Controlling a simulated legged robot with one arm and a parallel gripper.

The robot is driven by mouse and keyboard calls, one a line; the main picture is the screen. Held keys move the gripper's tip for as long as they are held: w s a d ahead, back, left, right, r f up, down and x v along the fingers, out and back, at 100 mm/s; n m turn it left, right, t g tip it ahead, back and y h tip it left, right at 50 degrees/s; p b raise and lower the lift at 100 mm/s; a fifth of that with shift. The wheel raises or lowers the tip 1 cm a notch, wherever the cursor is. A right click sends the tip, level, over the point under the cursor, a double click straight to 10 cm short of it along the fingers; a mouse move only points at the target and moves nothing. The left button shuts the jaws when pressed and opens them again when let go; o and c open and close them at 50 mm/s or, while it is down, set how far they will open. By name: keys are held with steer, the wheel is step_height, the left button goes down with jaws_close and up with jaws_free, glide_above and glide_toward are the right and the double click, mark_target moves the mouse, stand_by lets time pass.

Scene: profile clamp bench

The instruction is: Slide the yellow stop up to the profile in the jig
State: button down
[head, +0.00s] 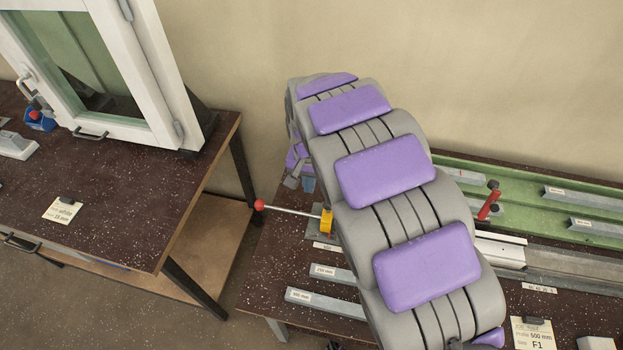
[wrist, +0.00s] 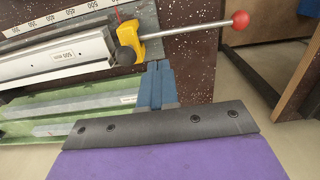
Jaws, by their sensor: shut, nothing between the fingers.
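The yellow stop (wrist: 128,42) sits on the grey jig rail in the wrist view, with a dark round knob on its near side. A metal rod (wrist: 190,29) runs from it to a red ball (wrist: 240,20). The white profile (wrist: 55,62), with a length label, lies in the jig left of the stop; I cannot tell whether they touch. In the head view the stop (head: 326,222) shows beside my arm, which hides much of the jig. The profile (head: 500,248) shows right of my arm. My gripper (wrist: 157,83) is shut and empty, just below the stop in the wrist view.
A scale strip (wrist: 60,23) runs along the jig. A green channel (head: 600,204) holding labelled bars and a red-handled clamp (head: 490,200) lie behind the profile. Loose bars (head: 325,302) and a job card (head: 532,334) lie in front. A second table (head: 110,200) holds a white window frame.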

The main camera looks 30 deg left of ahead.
steer(key=shift+a+f+b, duration=0.1)
steer(key=shift+f+b, duration=1.1)
steer(key=shift+f, duration=1.75)
steer(key=shift+w+d+r+b, duration=0.1)
steer(key=shift+w+d+b, duration=0.2)
steer(key=shift+d, duration=0.75)
steer(key=shift+w+d+f+b, duration=0.15)
steer(key=shift+w+d, duration=0.2)
steer(key=shift+d, duration=0.75)
steer(key=shift+w+d+r+b, duration=0.2)
steer(key=shift+w+d, duration=0.15)
steer(key=shift+d, duration=0.7)
steer(key=shift+a, duration=0.15)
steer(key=shift+s+a+p, duration=0.3)
steer(key=shift+a+p, duration=0.05)
steer(key=shift+a, duration=0.4)
steer(key=shift+r+p, duration=1.55)
steer(key=shift+r, duration=1.9)
steer(key=shift+d, duration=0.15)
